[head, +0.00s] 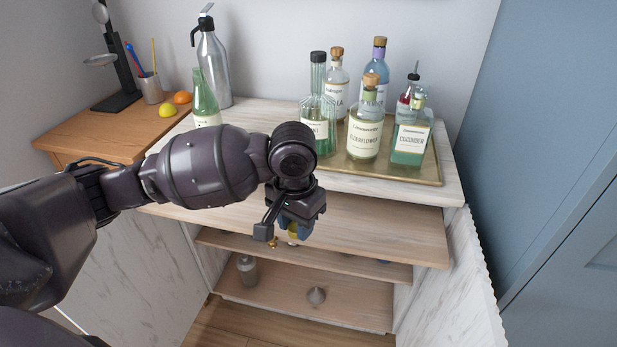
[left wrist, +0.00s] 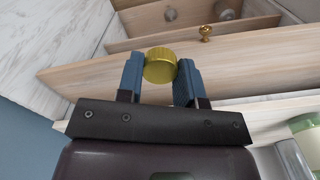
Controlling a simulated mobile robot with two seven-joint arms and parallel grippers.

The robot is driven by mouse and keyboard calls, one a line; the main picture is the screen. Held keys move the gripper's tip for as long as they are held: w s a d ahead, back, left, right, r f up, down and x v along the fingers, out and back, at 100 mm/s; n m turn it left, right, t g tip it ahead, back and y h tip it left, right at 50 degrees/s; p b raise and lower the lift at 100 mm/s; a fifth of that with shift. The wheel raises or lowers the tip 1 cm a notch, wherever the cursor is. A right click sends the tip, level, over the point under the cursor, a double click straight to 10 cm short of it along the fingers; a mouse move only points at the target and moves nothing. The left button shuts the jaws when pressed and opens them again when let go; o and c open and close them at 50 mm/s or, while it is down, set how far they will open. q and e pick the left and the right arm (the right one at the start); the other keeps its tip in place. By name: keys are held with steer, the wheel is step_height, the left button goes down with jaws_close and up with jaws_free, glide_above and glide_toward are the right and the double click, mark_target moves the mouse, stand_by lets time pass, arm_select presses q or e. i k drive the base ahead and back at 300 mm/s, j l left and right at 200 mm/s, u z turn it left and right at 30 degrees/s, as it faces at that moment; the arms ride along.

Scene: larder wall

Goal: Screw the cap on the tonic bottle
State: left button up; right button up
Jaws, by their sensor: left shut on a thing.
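My left gripper (head: 290,230) is in front of the upper shelf edge, below the counter top. A green glass bottle (head: 204,95) with no cap visible stands upright at the left of the white counter, behind my left arm. Its label is mostly hidden, so I cannot read whether it is the tonic bottle. The gripper is apart from it. My right gripper is not in view.
A brass tray (head: 431,176) holds several stoppered bottles at the right. A steel siphon (head: 213,62) stands behind the green bottle. A brass knob (left wrist: 206,32) is on the drawer front.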

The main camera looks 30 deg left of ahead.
mark_target(206, 107)
steer(key=j, duration=0.7)
steer(key=i+u, duration=0.15)
steer(key=u, duration=0.85)
